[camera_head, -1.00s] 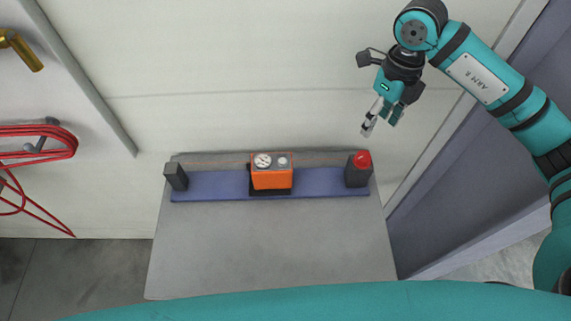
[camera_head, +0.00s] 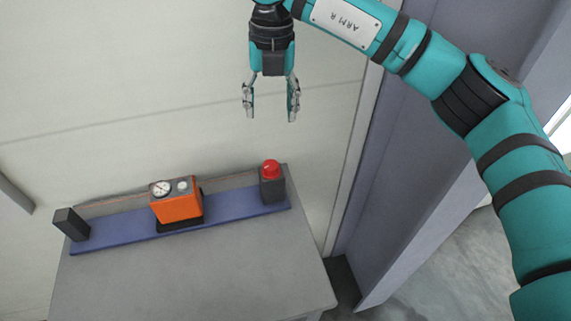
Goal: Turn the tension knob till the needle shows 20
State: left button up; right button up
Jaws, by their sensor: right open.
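An orange box (camera_head: 178,209) stands on a blue strip on the grey table. On its top face are a round white gauge dial (camera_head: 161,188) at the left and a small grey knob (camera_head: 182,185) to the right of it. The needle is too small to read. My right gripper (camera_head: 270,112) is open and empty, fingers pointing down, in front of the pale wall, up and to the right of the box and well apart from it. My left gripper is not in view.
A dark post with a red button (camera_head: 271,168) stands at the strip's right end, below my right gripper. A dark block (camera_head: 71,224) stands at the left end of the blue strip (camera_head: 122,233). The grey table's front (camera_head: 200,275) is clear. A grey-purple column (camera_head: 400,170) rises at the right.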

jog(key=p, duration=0.1)
send_near(271, 165)
notch_tip(271, 165, down, 8)
jog(key=shift+a+f+p, duration=0.1)
jog(key=shift+p, duration=1.05)
jog(key=shift+f, duration=0.45)
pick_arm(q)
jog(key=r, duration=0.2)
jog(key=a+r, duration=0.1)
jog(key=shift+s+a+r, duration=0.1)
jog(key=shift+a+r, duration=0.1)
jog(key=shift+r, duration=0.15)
pick_arm(e)
jog(key=shift+f, duration=0.1)
jog(key=c, duration=1.1)
jog(key=shift+c, duration=0.2)
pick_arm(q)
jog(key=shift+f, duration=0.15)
